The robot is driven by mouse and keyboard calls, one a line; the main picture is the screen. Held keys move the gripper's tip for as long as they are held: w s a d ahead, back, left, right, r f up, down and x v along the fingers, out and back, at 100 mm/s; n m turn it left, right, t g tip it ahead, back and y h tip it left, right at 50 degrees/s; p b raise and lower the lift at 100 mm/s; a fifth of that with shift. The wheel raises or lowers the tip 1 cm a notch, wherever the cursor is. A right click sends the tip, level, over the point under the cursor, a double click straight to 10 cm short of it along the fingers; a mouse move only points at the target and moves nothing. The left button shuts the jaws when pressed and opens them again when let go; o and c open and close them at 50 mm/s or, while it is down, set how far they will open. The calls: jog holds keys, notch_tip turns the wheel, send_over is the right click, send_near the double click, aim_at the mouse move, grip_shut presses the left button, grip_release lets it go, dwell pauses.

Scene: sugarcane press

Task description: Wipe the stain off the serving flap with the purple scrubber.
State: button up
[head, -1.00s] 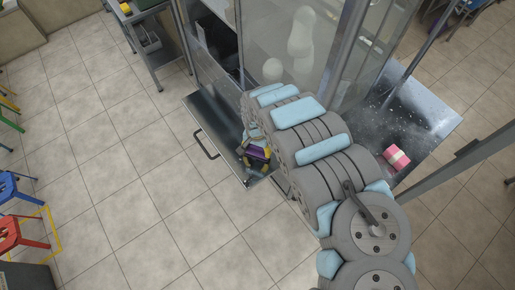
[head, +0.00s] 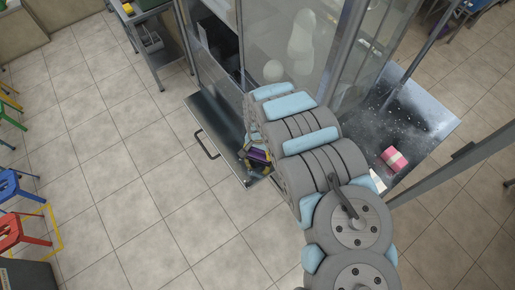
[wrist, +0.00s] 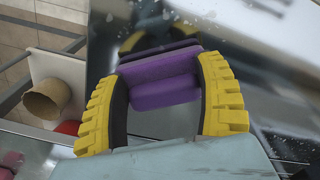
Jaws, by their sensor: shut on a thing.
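My gripper (wrist: 165,105) has yellow and black fingers and is shut on the purple scrubber (wrist: 160,82). The scrubber sits crosswise between the fingers and also shows in the head view (head: 257,155), partly hidden by my arm. It is over a dark, shiny metal flap (head: 212,112) at the front left of the glass-walled press stand. In the wrist view pale smears (wrist: 148,24) show on the dark surface beyond the scrubber. I cannot tell whether the scrubber touches the surface, or which smears are stain and which are reflection.
A dark panel (head: 432,118) with white specks extends to the right of the stand, with a pink packet (head: 394,158) on it. A handle (head: 206,144) juts out at the left flap's edge. Glass walls (head: 290,45) rise behind my gripper.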

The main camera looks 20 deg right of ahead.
jog(key=r, duration=0.1)
jog(key=r+p, duration=0.1)
jog(key=r, duration=0.1)
jog(key=shift+w+r, duration=0.15)
jog(key=shift+w, duration=0.15)
notch_tip(320, 180, up, 5)
jog(key=p, duration=0.4)
jog(key=shift+p, duration=0.3)
